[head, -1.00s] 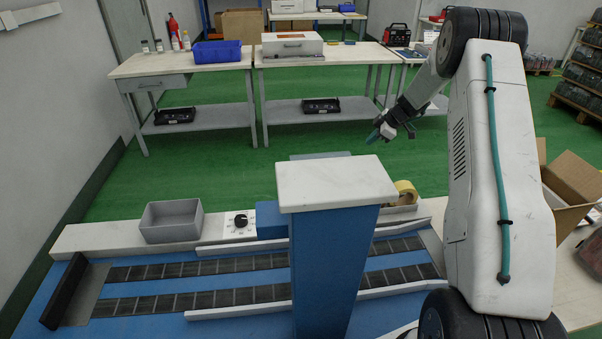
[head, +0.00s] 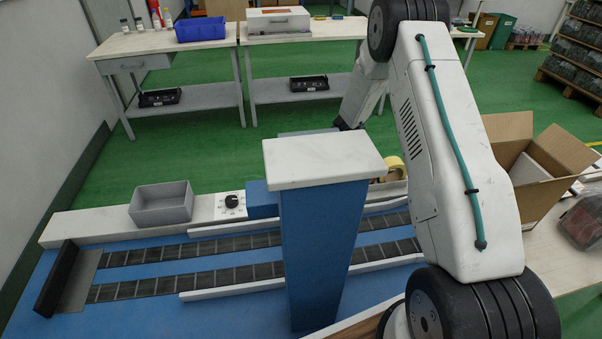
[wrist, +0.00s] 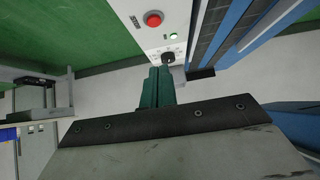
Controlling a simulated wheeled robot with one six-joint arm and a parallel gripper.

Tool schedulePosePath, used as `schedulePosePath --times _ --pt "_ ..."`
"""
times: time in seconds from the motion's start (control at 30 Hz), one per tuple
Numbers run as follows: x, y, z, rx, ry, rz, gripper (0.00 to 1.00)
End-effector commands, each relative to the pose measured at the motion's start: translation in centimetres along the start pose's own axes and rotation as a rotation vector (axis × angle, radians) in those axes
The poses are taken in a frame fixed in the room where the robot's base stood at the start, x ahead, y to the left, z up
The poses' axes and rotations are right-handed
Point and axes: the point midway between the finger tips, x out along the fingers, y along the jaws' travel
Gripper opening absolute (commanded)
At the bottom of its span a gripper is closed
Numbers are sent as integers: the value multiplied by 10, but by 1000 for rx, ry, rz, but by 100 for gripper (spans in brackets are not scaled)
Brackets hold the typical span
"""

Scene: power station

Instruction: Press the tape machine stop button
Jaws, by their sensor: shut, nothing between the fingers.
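The tape machine (head: 325,230) shows in the head view as a blue column with a white top over a roller conveyor. In the wrist view its white control panel carries a red round button (wrist: 153,19) with small dark lettering beside it, a lit green button (wrist: 173,37) and a black knob (wrist: 168,59). My gripper (wrist: 159,72) is shut and empty. Its teal fingertips point at the panel and appear closest to the knob in the picture; whether they touch it I cannot tell. The red button lies farther up the picture. In the head view the fingertips are hidden behind the column top.
A grey bin (head: 162,204) and a dial panel (head: 230,205) sit on the machine's far ledge. A tape roll (head: 395,171) shows right of the column. An open cardboard box (head: 545,165) stands at right. Workbenches (head: 165,60) stand behind, across clear green floor.

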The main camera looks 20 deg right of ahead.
Motion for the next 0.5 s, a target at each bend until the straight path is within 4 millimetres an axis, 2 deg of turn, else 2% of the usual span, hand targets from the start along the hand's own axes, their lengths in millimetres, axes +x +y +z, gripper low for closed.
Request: schedulePosePath --times 0.4,0.5 --pt "87 -1 0 0 -1 -2 0" --pt "98 0 13 2 -1 0 0"
